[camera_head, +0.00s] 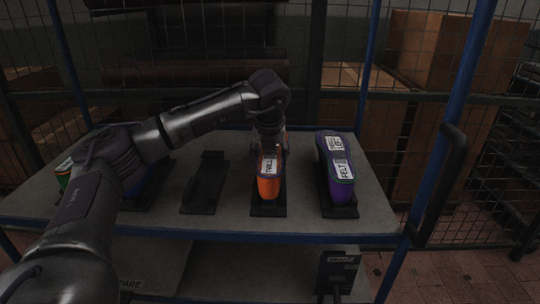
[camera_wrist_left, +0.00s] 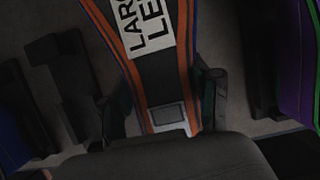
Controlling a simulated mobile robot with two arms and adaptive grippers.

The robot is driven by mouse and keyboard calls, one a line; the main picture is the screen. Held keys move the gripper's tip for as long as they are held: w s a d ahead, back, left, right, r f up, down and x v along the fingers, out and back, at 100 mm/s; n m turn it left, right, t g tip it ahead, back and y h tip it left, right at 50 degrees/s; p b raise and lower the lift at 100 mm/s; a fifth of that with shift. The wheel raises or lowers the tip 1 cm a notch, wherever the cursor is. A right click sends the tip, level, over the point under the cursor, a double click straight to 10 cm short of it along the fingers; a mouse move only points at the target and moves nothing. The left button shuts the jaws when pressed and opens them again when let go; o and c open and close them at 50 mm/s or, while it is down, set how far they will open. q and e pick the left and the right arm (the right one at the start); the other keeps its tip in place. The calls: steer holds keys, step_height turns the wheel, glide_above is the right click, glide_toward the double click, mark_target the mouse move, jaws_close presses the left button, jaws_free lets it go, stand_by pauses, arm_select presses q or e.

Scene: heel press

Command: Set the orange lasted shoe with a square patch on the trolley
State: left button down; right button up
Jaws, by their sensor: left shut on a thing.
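The orange lasted shoe (camera_head: 268,188) stands on a black stand on the trolley's top shelf (camera_head: 232,211), with a white label on its toe. My left gripper (camera_head: 270,148) reaches down over its rear part and is shut on it. In the left wrist view the orange shoe (camera_wrist_left: 187,75) runs between the two fingers, with a white label and a small grey square near the gripper. The left gripper (camera_wrist_left: 166,110) has a finger on each side of it. Whether the shoe touches its stand is hidden. My right gripper is not in view.
A purple shoe (camera_head: 341,183) stands on a stand to the right. An empty black stand (camera_head: 205,183) is to the left. Blue and green shoes are partly hidden behind my arm. Blue posts and wire mesh border the shelf. A dark box (camera_head: 338,272) sits below.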

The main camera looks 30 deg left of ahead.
arm_select(q)
steer(key=shift+f+b, duration=0.45)
stand_by(0.4)
steer(key=shift+c, duration=0.9)
jaws_free()
steer(key=shift+s+f, duration=0.1)
steer(key=shift+f, duration=0.1)
steer(key=v, duration=1.2)
steer(key=shift+r, duration=0.15)
